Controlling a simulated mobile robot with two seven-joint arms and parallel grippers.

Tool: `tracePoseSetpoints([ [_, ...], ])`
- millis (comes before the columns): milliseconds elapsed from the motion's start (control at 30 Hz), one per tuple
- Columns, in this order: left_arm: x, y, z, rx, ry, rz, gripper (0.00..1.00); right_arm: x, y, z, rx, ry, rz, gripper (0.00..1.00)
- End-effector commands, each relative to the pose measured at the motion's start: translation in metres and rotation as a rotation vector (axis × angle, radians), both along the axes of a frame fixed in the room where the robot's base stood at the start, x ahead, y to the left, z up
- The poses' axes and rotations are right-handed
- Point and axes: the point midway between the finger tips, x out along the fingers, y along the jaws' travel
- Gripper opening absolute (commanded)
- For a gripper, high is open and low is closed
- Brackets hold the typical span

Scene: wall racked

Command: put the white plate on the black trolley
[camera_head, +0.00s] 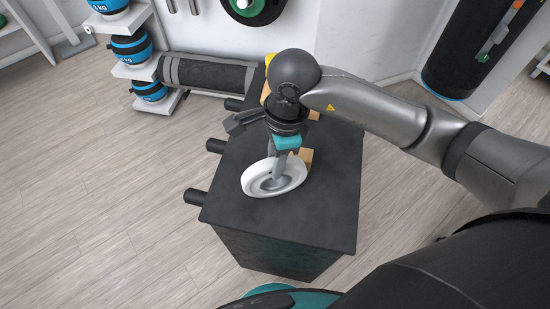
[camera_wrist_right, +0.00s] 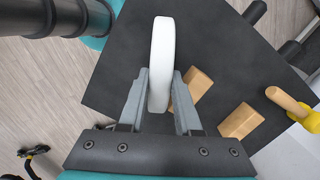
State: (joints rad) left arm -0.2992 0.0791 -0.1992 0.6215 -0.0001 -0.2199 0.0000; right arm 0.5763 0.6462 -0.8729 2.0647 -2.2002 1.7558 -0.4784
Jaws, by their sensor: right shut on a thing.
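The white plate (camera_head: 249,184) is a round weight disc, held on edge and leaning in the head view. My right gripper (camera_head: 275,180) is shut on it, one finger on each face. In the right wrist view the plate (camera_wrist_right: 161,50) shows edge-on between the fingers of the right gripper (camera_wrist_right: 160,78). The black trolley (camera_head: 325,205) is a dark box with a flat top and stub handles on its left side. The plate is over its top, near the middle; I cannot tell whether it touches. My left gripper is not in view.
Wooden blocks (camera_wrist_right: 240,121) lie on the trolley top beside the plate, with a wooden-handled yellow item (camera_wrist_right: 290,102) farther along. The near part of the top is clear. A rolled mat (camera_head: 208,74) and a rack of blue-black weights (camera_head: 131,47) stand behind.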

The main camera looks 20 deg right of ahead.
Motion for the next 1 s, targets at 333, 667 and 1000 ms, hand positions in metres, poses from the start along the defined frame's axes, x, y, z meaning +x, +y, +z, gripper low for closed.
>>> tracePoseSetpoints([
  [333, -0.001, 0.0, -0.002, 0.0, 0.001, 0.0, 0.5, 0.0, 0.0, -0.001, 0.001, -0.002, 0.0, 0.57],
  [667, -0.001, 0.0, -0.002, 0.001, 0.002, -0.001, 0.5, 0.0, 0.0, -0.002, -0.001, 0.002, 0.0, 0.67],
  [1000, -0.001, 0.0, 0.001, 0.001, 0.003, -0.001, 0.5, 0.002, -0.005, 0.045, 0.001, -0.007, 0.001, 0.67],
])
